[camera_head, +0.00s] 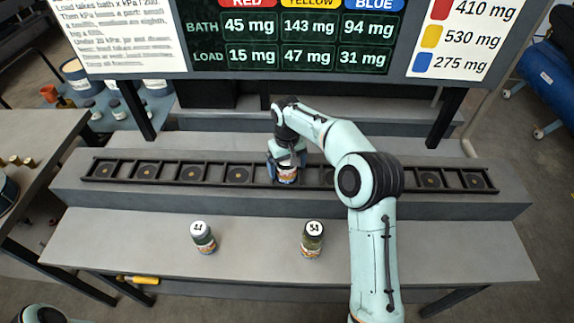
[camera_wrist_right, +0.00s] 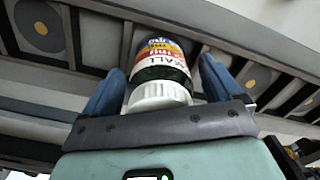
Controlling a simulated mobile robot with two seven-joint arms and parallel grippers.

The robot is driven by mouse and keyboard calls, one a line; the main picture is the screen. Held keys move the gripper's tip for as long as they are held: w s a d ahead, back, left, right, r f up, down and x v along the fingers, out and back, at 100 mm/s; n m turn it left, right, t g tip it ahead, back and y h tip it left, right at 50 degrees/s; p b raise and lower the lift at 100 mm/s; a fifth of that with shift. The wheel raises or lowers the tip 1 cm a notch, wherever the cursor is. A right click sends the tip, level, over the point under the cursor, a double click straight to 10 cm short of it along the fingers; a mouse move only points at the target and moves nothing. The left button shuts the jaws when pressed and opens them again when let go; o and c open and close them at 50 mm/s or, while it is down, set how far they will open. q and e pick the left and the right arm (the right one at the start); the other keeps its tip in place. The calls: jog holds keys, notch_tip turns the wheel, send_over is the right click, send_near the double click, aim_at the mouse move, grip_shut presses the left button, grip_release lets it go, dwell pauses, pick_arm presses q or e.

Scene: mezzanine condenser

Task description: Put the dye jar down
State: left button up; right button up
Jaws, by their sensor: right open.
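The dye jar (camera_head: 287,174) stands at a slot of the long black rack (camera_head: 210,163) on the upper step. In the right wrist view the jar (camera_wrist_right: 160,75) shows a white lid and a label with orange, red and blue bands. My right gripper (camera_head: 286,166) is over it from above, its blue fingers (camera_wrist_right: 158,82) on either side of the jar, open, with small gaps visible. The jar's base is hidden in the head view, so I cannot tell exactly how it rests. My left gripper is not in view.
Two more lidded jars stand on the lower step, one left (camera_head: 203,237) and one right (camera_head: 312,239). Several rack slots with dark discs are empty. A board (camera_head: 290,40) of dye amounts hangs behind. A table (camera_head: 35,140) stands at left.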

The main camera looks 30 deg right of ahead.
notch_tip(320, 180, up, 11)
jog(key=shift+w+f+p, duration=0.15)
jog(key=shift+p, duration=0.6)
jog(key=shift+r, duration=0.35)
jog(key=shift+s+r, duration=0.25)
jog(key=shift+r, duration=0.2)
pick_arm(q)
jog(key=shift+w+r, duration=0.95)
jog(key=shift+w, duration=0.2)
pick_arm(e)
jog(key=shift+w, duration=0.1)
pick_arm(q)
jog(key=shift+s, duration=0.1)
pick_arm(e)
jog(key=shift+f, duration=0.15)
